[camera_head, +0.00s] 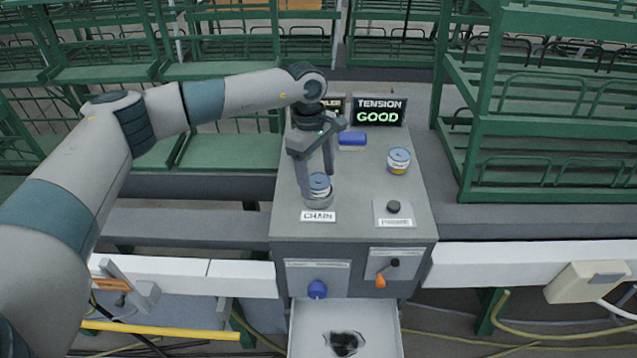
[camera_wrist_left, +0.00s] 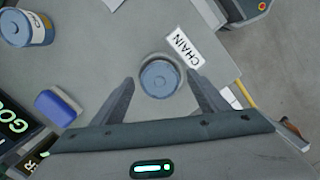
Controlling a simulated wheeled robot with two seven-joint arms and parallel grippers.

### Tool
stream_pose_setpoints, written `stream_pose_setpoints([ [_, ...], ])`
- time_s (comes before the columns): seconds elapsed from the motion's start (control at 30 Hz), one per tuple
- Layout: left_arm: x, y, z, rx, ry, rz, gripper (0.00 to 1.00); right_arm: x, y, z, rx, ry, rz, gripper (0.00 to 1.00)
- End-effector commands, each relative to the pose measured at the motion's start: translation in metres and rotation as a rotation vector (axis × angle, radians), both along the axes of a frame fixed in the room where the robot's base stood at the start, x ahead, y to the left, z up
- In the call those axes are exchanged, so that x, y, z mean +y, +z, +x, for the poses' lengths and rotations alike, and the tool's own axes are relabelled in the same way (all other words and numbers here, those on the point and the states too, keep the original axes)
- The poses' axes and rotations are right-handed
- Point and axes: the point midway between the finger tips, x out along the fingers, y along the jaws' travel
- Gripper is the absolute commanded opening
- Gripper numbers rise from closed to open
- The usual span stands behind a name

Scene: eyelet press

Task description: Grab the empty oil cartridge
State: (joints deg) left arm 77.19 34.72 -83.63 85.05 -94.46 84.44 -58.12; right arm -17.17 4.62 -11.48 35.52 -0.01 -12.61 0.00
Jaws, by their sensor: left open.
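A blue-grey, round-topped cartridge (camera_head: 319,184) sits upright in the round holder (camera_head: 319,201) behind the CHAIN label (camera_head: 318,216). In the left wrist view the cartridge (camera_wrist_left: 160,79) is seen from above, between the fingertips. My left gripper (camera_head: 317,176) is open and pointing down, with one finger on each side of the cartridge. I cannot tell whether the fingers touch it. A second cartridge (camera_head: 399,161), with a blue lid and a white and orange label, stands on the panel top to the right. The pictures do not show the fill of either.
A blue block (camera_head: 352,139) lies in front of the TENSION GOOD display (camera_head: 378,112). A black knob (camera_head: 393,207) is at the front right of the panel. An open drawer (camera_head: 376,322) with a dark patch juts out below. Green racks (camera_head: 540,110) stand behind and right.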

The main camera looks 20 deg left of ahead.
Motion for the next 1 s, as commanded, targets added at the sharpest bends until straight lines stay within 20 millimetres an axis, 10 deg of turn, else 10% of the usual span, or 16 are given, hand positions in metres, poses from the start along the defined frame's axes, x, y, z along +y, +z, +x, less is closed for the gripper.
stream_pose_setpoints([
  [0.47,-0.0003,-0.0015,0.0000,0.000,-0.001,0.000,0.68,0.0000,0.0000,-0.0002,0.000,0.000,0.000,0.31],
  [0.67,-0.0004,-0.0014,0.0000,0.000,-0.001,0.000,0.24,0.0001,0.0000,-0.0002,0.001,0.000,0.000,0.31],
  [1.0,-0.0004,-0.0003,0.0002,-0.001,-0.001,0.000,0.23,0.0000,-0.0012,-0.0002,0.000,-0.001,0.000,0.31],
])
